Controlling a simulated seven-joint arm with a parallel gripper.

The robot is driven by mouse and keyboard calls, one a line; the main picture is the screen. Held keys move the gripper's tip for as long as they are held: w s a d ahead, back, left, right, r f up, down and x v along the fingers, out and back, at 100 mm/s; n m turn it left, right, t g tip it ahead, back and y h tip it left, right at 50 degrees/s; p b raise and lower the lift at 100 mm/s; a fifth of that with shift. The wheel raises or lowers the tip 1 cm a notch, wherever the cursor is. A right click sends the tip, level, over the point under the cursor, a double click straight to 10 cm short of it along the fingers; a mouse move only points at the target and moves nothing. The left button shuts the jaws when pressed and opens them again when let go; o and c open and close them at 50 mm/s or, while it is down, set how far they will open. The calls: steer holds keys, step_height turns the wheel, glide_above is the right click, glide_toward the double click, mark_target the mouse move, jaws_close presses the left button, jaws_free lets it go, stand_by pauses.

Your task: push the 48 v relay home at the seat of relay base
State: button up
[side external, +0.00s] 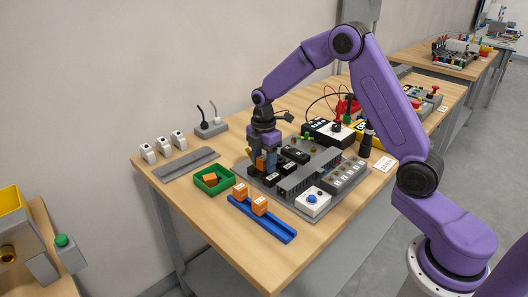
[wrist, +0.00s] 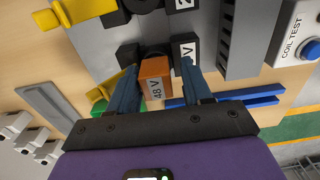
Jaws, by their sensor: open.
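The 48 V relay (wrist: 154,69) is an orange block with a white "48 V" label, seen in the wrist view between the two blue fingers of my gripper (wrist: 160,80). The fingers are apart, with a small gap at the relay's right side; I cannot tell whether the left one touches. The relay stands at a black relay base (wrist: 127,54) on the grey panel; how deep it sits in the seat is hidden. In the side view my gripper (side external: 262,160) points down at the panel's left edge, and its fingers mostly hide the relay.
Two other orange relays (side external: 240,190) stand on a blue rail (side external: 262,220). A green tray (side external: 212,186) holds an orange block. Grey ducts (side external: 308,175) and a coil test box (side external: 313,203) are on the panel. A yellow lever (wrist: 105,88) is close beside the left finger.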

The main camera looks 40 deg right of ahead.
mark_target(264, 158)
step_height(264, 158, up, 17)
steer(key=shift+r, duration=0.2)
stand_by(0.3)
stand_by(0.4)
steer(key=s+a+f+m, duration=0.1)
steer(key=s+a, duration=0.4)
steer(key=s, duration=0.3)
steer(key=s+a+f+m, duration=0.1)
steer(key=s+a, duration=0.3)
steer(key=s, duration=0.4)
steer(key=s+d+f+m, duration=0.1)
steer(key=s+f, duration=0.2)
steer(key=s, duration=0.7)
steer(key=s+d+f+m, duration=0.2)
steer(key=s+f, duration=0.1)
steer(key=s, duration=0.7)
steer(key=shift+d, duration=0.2)
steer(key=shift+w, duration=0.1)
